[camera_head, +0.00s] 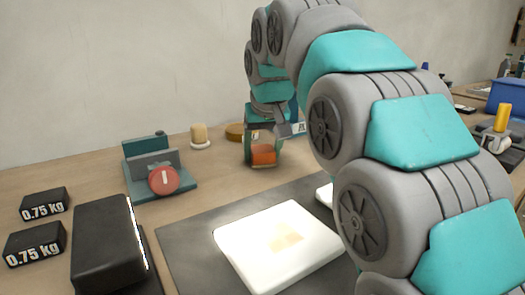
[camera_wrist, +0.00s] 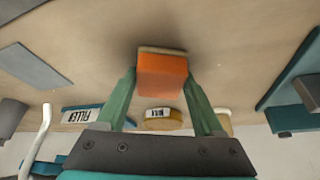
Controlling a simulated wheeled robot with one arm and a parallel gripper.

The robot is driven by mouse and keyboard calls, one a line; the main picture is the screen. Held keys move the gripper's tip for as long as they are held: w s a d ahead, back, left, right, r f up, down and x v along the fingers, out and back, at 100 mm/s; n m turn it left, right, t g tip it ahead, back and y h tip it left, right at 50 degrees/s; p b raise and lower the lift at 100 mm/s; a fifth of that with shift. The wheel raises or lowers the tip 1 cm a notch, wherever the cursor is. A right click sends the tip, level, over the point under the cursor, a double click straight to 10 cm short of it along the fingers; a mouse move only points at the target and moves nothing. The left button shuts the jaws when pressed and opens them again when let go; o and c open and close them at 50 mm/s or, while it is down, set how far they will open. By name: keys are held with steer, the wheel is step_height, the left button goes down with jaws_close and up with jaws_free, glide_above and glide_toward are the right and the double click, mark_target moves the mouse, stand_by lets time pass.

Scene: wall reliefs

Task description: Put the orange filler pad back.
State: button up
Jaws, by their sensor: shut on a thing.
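My gripper (camera_head: 262,150) is shut on the orange filler pad (camera_head: 263,156), low over the table behind the dark mat. In the wrist view the orange pad (camera_wrist: 162,76) sits between the two green fingers, with a tan layer along its far edge. A dark shadow lies around it on the table; I cannot tell whether it touches the wood. A teal holder with a white label reading FILLER (camera_wrist: 82,114) stands to the left of the gripper in the wrist view. In the head view a labelled teal holder (camera_head: 299,127) is partly hidden behind my arm.
A white slab (camera_head: 250,250) with a beige patch lies on the dark mat (camera_head: 185,248). A teal stand with a red disc (camera_head: 163,180) is left of the gripper. Black weights (camera_head: 36,242) lie front left.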

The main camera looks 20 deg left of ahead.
steer(key=o, duration=1.2)
steer(key=shift+f, duration=0.1)
steer(key=shift+r, duration=0.4)
steer(key=shift+p+v, duration=0.3)
steer(key=shift+v, duration=3.25)
steer(key=shift+s, duration=0.1)
